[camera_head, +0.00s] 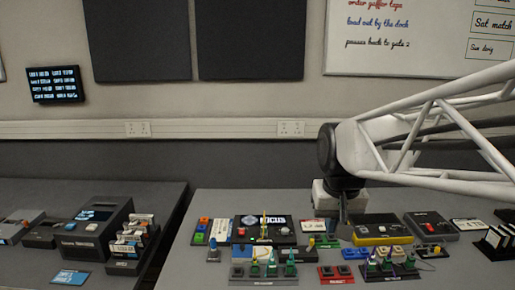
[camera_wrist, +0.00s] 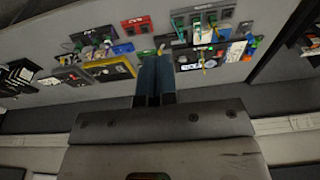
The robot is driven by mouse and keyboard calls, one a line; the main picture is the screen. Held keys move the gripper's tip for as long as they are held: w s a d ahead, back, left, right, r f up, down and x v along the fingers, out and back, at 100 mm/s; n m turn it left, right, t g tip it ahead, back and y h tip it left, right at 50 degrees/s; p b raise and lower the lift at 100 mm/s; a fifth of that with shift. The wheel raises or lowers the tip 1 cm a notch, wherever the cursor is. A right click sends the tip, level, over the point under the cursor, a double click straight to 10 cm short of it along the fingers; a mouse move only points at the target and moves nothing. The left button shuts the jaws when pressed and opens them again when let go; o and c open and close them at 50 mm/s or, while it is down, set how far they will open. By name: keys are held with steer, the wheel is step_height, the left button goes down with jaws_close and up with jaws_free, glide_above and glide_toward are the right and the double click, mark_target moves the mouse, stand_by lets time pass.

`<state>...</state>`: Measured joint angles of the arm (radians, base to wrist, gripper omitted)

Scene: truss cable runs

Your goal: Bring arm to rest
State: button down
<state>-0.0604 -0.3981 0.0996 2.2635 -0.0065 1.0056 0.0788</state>
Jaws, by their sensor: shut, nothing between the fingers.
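My gripper (camera_head: 343,229) hangs from the end of my white truss arm in the head view, pointing down over the middle of the right-hand table (camera_head: 215,272). In the wrist view my gripper (camera_wrist: 155,62) shows its dark fingers side by side with no gap, and nothing is held between them. The fingertips are near small devices on the table; I cannot tell how far above the surface they are.
Around my gripper stand a yellow-edged box (camera_head: 382,231), a dark grey box (camera_head: 430,226), a black panel (camera_head: 262,229) and several small coloured connector blocks. A red block (camera_head: 335,274) lies in front. A dark gap separates the left table (camera_head: 150,196).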

steer(key=s+d+f, duration=0.1)
steer(key=s+f, duration=0.2)
steer(key=s, duration=0.4)
steer(key=s+d+f, duration=0.2)
steer(key=s+f, duration=0.1)
steer(key=s, duration=0.4)
steer(key=shift+s+f+t, duration=0.25)
steer(key=shift+s+t, duration=0.05)
